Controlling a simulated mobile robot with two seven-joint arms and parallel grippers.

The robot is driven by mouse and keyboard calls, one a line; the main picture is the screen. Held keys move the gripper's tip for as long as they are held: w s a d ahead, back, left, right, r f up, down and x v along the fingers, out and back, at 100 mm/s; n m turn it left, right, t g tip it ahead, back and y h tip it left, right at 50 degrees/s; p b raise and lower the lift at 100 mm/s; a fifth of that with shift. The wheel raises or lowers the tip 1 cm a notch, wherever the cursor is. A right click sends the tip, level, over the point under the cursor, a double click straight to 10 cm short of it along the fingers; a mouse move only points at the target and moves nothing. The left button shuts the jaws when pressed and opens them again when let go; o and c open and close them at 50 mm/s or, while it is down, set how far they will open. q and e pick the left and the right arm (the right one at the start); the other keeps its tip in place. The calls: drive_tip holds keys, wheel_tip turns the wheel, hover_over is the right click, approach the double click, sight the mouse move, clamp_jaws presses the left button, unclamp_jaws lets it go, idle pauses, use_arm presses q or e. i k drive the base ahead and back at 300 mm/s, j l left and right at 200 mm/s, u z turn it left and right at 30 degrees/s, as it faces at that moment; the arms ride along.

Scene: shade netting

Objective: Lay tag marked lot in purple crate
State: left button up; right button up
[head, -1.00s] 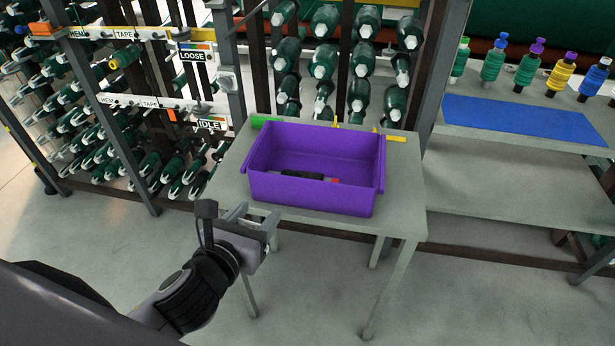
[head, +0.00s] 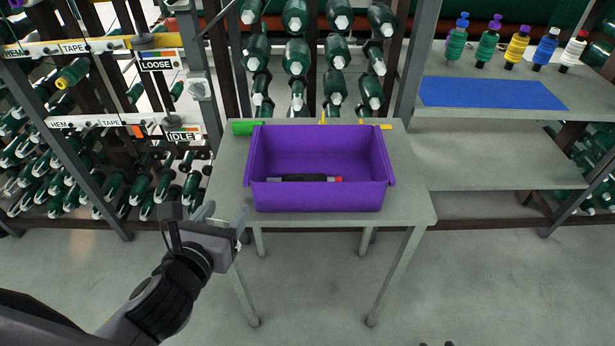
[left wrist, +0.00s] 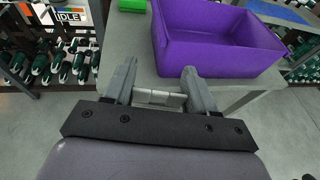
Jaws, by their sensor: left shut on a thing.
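The purple crate (head: 320,198) stands on a small grey table, open at the top. Inside it lies a dark tool with a red end (head: 305,178). My left gripper (head: 226,214) is just left of the crate, off the table's front left edge. In the left wrist view it (left wrist: 160,90) is shut on a small pale flat piece, the tag (left wrist: 160,98), held between the fingertips. Its marking cannot be read. The crate also shows ahead and to the right there (left wrist: 215,57). My right gripper is in neither view.
The grey table (head: 405,195) has a green item (head: 242,128) and a yellow item (head: 386,127) behind the crate. Racks of green spools stand behind and left. A shelf at right holds a blue mat (head: 490,94) and several coloured spools.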

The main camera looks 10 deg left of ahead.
sight(343, 172)
drive_tip(key=i+j, duration=0.1)
drive_tip(key=j, duration=0.3)
drive_tip(key=i+j+z, duration=0.1)
drive_tip(key=j, duration=0.25)
drive_tip(key=i+j+z, duration=0.1)
drive_tip(key=j, duration=0.3)
drive_tip(key=i+j, duration=0.1)
drive_tip(key=j, duration=0.3)
